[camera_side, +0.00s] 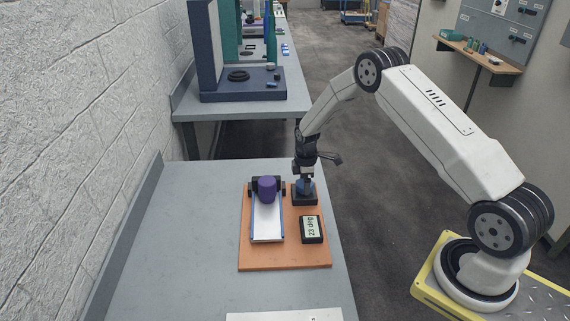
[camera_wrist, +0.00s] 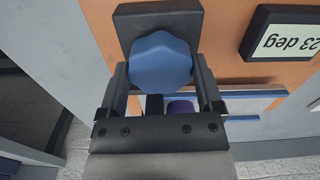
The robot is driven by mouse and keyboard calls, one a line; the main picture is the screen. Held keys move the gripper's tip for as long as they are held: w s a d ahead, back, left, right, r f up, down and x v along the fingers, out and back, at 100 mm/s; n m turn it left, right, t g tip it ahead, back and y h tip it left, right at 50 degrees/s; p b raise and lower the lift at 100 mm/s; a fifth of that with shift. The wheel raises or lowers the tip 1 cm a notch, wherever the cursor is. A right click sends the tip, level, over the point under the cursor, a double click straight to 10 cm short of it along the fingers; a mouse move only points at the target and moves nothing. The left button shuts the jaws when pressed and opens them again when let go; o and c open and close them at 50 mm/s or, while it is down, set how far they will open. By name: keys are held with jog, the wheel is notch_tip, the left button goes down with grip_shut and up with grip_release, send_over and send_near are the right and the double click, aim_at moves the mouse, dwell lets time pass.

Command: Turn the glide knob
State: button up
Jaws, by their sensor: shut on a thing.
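The glide knob is a blue lobed knob (camera_wrist: 160,60) on a dark square base (camera_wrist: 133,25); the base also shows in the side view (camera_side: 304,199). My gripper (camera_wrist: 163,75) has its two fingers on opposite sides of the knob and is shut on it. In the side view my gripper (camera_side: 305,180) points down over the knob and hides most of it. A display (camera_side: 312,229) in front of the knob reads 23 deg; it is partly visible in the wrist view (camera_wrist: 285,35). A white and blue ramp (camera_side: 267,222) with a purple piece (camera_side: 267,188) at its far end lies left of the knob.
All these parts sit on an orange board (camera_side: 285,259) on a grey table (camera_side: 190,240). The table is clear left of the board. A white flat item (camera_side: 285,315) lies at the near edge. A second bench (camera_side: 245,104) with a dark blue stand is behind.

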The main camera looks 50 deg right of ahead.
jog(key=shift+r+n, duration=0.1)
jog(key=shift+n, duration=0.8)
jog(key=o, duration=1)
jog(key=shift+r, duration=3.85)
